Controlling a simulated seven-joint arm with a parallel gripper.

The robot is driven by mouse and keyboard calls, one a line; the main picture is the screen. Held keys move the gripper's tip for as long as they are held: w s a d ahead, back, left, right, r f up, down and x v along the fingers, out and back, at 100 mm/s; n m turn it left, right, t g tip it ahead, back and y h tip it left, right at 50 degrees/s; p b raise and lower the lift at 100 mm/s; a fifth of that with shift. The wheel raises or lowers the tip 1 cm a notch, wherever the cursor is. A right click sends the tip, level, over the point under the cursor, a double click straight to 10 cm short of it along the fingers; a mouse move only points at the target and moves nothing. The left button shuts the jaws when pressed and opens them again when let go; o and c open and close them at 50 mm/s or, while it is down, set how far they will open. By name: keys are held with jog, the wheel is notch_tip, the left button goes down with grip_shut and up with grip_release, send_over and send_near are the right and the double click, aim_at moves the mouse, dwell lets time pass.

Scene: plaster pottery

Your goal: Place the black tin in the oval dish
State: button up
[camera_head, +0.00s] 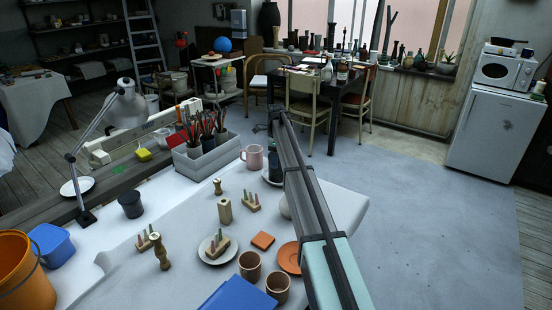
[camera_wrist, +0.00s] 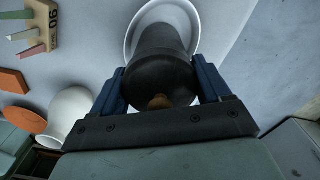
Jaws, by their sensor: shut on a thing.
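The black tin (camera_wrist: 160,72) is a dark cylinder between the two blue fingers of my gripper (camera_wrist: 161,82) in the wrist view. The fingers are shut on its sides. A small tan patch shows at its near end. The white oval dish (camera_wrist: 131,35) lies under and beyond the tin, its rim showing around the tin's far end. I cannot tell whether the tin touches the dish. In the head view my gripper (camera_head: 275,160) is over the table's far right part, with the dish (camera_head: 266,177) partly hidden beneath it.
A pink mug (camera_head: 252,157) and a grey brush caddy (camera_head: 205,155) stand to the left. A white vase (camera_wrist: 70,112) stands near the gripper. Peg blocks, a terracotta saucer (camera_head: 289,258), brown cups and a dark cup (camera_head: 131,205) occupy the table. The table's right edge is close.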

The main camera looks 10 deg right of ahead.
jog(key=shift+f, duration=0.1)
jog(key=o, duration=1.8)
jog(key=shift+o, duration=0.2)
notch_tip(320, 180, up, 12)
jog(key=shift+r, duration=0.1)
